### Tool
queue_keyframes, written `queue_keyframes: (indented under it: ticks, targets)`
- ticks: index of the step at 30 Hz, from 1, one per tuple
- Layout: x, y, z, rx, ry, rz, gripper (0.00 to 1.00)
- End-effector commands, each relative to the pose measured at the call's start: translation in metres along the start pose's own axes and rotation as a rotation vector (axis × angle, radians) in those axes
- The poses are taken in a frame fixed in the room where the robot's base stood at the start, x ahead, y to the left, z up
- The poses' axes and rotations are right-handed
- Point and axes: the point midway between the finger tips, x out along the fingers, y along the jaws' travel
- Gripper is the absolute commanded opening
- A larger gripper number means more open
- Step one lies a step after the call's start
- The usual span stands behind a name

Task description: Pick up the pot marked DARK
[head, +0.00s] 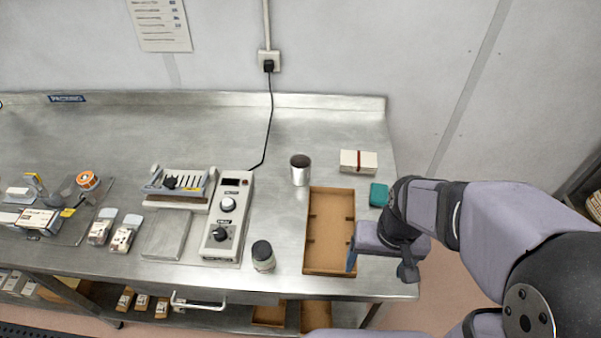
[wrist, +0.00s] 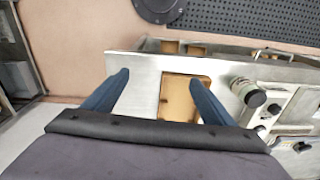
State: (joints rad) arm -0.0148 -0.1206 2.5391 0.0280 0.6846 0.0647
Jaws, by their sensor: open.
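Two round containers stand upright in the head view. One is a jar with a dark lid and a pale label (head: 263,257), near the table's front edge, left of the brown tray. The other is a metal can with a dark top (head: 300,170), behind the tray's left back corner. I cannot read DARK on either. The jar also shows in the wrist view (wrist: 249,92), right of the fingers. My gripper (head: 379,263) is open and empty, right of the tray at the table's front right corner. Its two blue fingers show apart in the wrist view (wrist: 160,77).
The brown tray (head: 330,272) looks empty. A banded cream block (head: 358,162) and a teal block (head: 379,195) lie behind it and to its right. A control box with knobs (head: 216,240) stands left of the jar. The back of the table is mostly clear.

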Motion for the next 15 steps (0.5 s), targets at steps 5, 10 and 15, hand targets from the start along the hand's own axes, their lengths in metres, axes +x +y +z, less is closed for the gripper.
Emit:
queue_keyframes:
  ticks: [5,10,15]
  targets:
    - [0.034,-0.031,-0.051,0.265,0.118,-0.089,0.78]
    - [0.064,-0.078,-0.125,0.691,0.257,-0.276,0.78]
    - [0.084,-0.123,-0.198,1.162,0.331,-0.535,0.78]
